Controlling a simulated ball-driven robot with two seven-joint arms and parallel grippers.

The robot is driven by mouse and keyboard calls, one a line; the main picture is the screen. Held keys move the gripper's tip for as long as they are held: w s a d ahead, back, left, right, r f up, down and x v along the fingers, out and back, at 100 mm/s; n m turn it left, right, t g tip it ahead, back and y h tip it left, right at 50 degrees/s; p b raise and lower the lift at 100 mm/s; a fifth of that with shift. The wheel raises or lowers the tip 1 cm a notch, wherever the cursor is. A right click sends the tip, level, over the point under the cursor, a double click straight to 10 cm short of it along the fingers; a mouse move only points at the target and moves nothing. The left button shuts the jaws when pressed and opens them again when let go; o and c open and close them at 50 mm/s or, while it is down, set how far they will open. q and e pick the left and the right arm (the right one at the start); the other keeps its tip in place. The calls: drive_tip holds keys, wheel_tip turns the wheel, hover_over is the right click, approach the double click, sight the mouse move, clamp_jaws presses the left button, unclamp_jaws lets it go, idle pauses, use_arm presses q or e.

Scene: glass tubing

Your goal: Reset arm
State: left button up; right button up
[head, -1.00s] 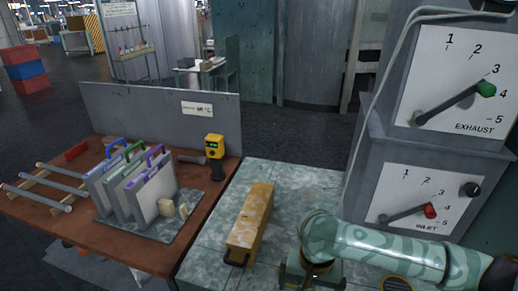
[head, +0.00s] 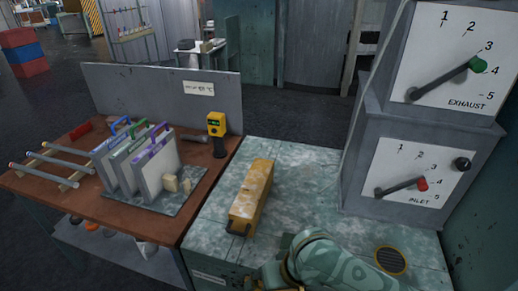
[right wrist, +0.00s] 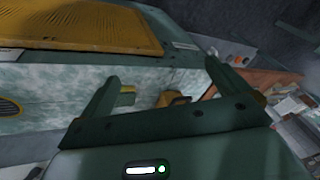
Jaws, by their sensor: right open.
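My right arm (head: 330,262), green with pale patterning, comes in at the bottom of the head view; its gripper end is cut off by the lower edge. In the right wrist view my right gripper (right wrist: 161,72) has its two fingers spread wide, with nothing held between them. A yellow object (right wrist: 174,99) shows beyond the fingers, apart from them. My left gripper is not in view.
A long yellow box (head: 252,195) lies on the mottled green bench (head: 300,165). The dial cabinet (head: 420,170) stands at right, beside a round vent (head: 390,260). On the brown table (head: 100,205) are upright panels (head: 155,175), glass tubes (head: 45,178) and a yellow meter (head: 216,125).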

drive_tip(key=s+d+n+t+h, duration=0.2)
drive_tip(key=s+d+h, duration=0.25)
drive_tip(key=d, duration=0.85)
drive_tip(key=s+d+n+t+h, duration=0.2)
drive_tip(key=s+d+n+h, duration=0.3)
drive_tip(key=d, duration=0.8)
drive_tip(key=s+a+f+m+g+y, duration=0.1)
drive_tip(key=s+a+f+y, duration=0.1)
drive_tip(key=f, duration=1)
drive_tip(key=s+a+f+m+g+y, duration=0.1)
drive_tip(key=s+a+f+m+y, duration=0.15)
drive_tip(key=f, duration=0.85)
drive_tip(key=s+f+m+g+y, duration=0.1)
drive_tip(key=s+f+m+g, duration=0.1)
drive_tip(key=s+f, duration=1.5)
drive_tip(key=s+g, duration=0.1)
drive_tip(key=s, duration=0.1)
drive_tip(key=shift+s+f+y, duration=0.3)
